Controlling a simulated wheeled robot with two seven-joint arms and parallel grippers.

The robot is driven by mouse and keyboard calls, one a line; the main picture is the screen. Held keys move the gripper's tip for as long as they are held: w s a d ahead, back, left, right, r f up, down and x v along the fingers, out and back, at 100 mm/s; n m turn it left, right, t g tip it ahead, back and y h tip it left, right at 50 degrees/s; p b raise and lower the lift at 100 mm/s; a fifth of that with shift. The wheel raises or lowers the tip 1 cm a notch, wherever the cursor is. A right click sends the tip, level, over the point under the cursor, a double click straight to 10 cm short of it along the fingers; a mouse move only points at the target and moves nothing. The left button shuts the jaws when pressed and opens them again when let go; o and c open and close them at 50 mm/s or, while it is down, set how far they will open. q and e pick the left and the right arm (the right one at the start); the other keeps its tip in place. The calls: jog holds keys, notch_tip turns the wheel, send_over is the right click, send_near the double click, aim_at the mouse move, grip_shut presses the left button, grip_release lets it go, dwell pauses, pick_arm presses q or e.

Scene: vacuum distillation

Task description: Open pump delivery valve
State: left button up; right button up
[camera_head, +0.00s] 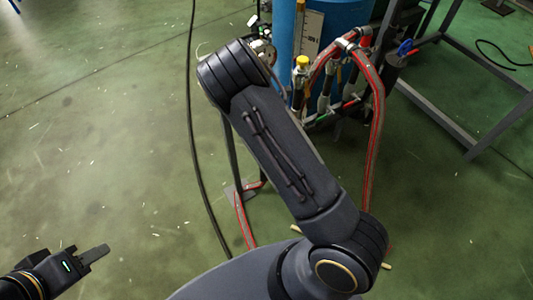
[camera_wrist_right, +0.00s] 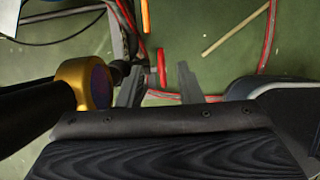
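The pump delivery valve cannot be told apart for certain. A blue-handled valve (camera_head: 405,47) sits on the pipework at the upper right of the head view. In the right wrist view, a small red handle-like part (camera_wrist_right: 161,68) shows beyond and between the fingertips of my right gripper (camera_wrist_right: 159,82). Those fingers are apart, with nothing visibly gripped; contact with the red part cannot be judged. My right arm hides this gripper in the head view. My left gripper (camera_head: 96,254) is at the lower left, over bare floor, far from the pipework; its finger gap is unclear.
A blue tank (camera_head: 345,30) with a gauge board (camera_head: 308,32), a yellow-capped part (camera_head: 302,62) and red-striped hoses (camera_head: 376,120) stand at the top. A black cable (camera_head: 190,130) crosses the floor. A grey metal frame (camera_head: 500,125) stands right. Floor at left is clear.

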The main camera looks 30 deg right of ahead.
notch_tip(320, 180, down, 9)
jog(key=shift+b, duration=0.7)
jog(key=b+x, duration=0.1)
jog(key=x, duration=0.5)
jog(key=shift+d+f, duration=0.3)
jog(key=shift+c, duration=0.4)
grip_shut()
